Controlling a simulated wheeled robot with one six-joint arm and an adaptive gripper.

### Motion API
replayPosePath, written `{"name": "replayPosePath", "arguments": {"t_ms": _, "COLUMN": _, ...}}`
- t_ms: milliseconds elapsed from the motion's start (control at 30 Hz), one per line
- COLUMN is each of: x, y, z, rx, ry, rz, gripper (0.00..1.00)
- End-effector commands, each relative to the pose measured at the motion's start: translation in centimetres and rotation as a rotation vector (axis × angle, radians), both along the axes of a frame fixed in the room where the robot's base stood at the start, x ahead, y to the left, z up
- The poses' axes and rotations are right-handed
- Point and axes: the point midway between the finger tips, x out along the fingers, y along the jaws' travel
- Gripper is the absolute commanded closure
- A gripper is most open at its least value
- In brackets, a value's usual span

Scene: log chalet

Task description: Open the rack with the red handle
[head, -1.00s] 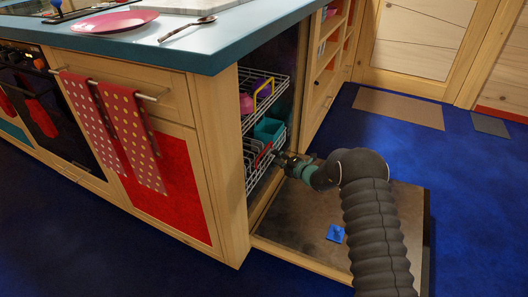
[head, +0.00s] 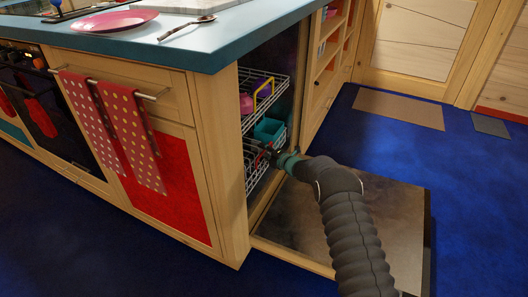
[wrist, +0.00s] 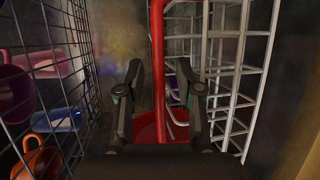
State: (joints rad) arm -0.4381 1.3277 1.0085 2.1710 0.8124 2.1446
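The dishwasher stands open under the counter with two wire racks inside. The lower rack (head: 251,182) sits within the cabinet opening. Its red handle (wrist: 157,55) runs upright through the middle of the wrist view, which looks turned on its side. My gripper (wrist: 158,80) is open, with one dark finger on each side of the red handle. I cannot tell whether either finger touches it. In the head view my gripper (head: 266,154) is at the front of the lower rack, and the handle is mostly hidden there.
The upper rack (head: 275,83) has a yellow handle (head: 264,91) and holds purple and pink dishes. A teal container (head: 269,130) is in the lower rack. The lowered dishwasher door (head: 300,225) lies under my arm.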

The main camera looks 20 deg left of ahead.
Motion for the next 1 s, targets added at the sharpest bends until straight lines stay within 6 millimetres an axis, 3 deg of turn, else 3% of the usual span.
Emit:
{"name": "replayPosePath", "arguments": {"t_ms": 33, "x": 0.0, "y": 0.0, "z": 0.0, "rx": 0.000, "ry": 0.000, "rz": 0.000, "gripper": 0.64}}
{"name": "replayPosePath", "arguments": {"t_ms": 167, "x": 0.0, "y": 0.0, "z": 0.0, "rx": 0.000, "ry": 0.000, "rz": 0.000, "gripper": 0.97}}
{"name": "replayPosePath", "arguments": {"t_ms": 200, "x": 0.0, "y": 0.0, "z": 0.0, "rx": 0.000, "ry": 0.000, "rz": 0.000, "gripper": 1.00}}
{"name": "replayPosePath", "arguments": {"t_ms": 667, "x": 0.0, "y": -0.7, "z": -0.1, "rx": 0.000, "ry": 0.001, "rz": 0.000, "gripper": 1.00}}
{"name": "replayPosePath", "arguments": {"t_ms": 1000, "x": -0.1, "y": -5.0, "z": -0.1, "rx": 0.000, "ry": 0.002, "rz": 0.004, "gripper": 1.00}}
